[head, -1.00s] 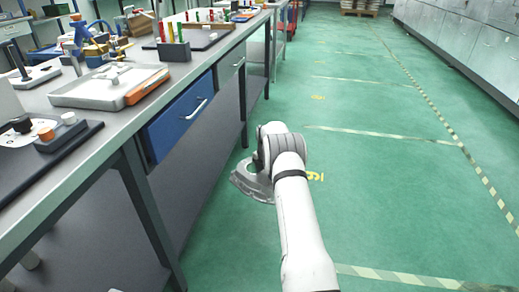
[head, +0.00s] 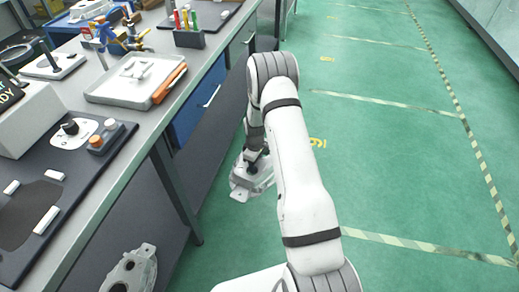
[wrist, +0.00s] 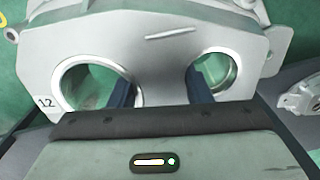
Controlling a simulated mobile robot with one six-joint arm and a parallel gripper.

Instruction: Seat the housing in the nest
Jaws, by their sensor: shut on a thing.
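The housing is a grey aluminium casting (head: 240,182) with two round bores and the number 12, filling the top of the wrist view (wrist: 150,62). My gripper (wrist: 160,95) is shut on it, one finger in each bore, gripping the web between them. In the head view my gripper (head: 254,165) holds the housing beside the bench, over the green floor; my arm partly hides it. On the bench at left, a dark board has a dark recess (head: 30,213) with white strips around it, which looks like the nest. It is empty and cut by the frame edge.
Another casting (head: 130,272) shows low at the bottom left. The bench's front edge and blue drawer (head: 198,108) lie beside my arm. The bench holds a grey tray (head: 110,95) with a pale part, a control box with knob and orange button (head: 96,140), and tools. The aisle at right is clear.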

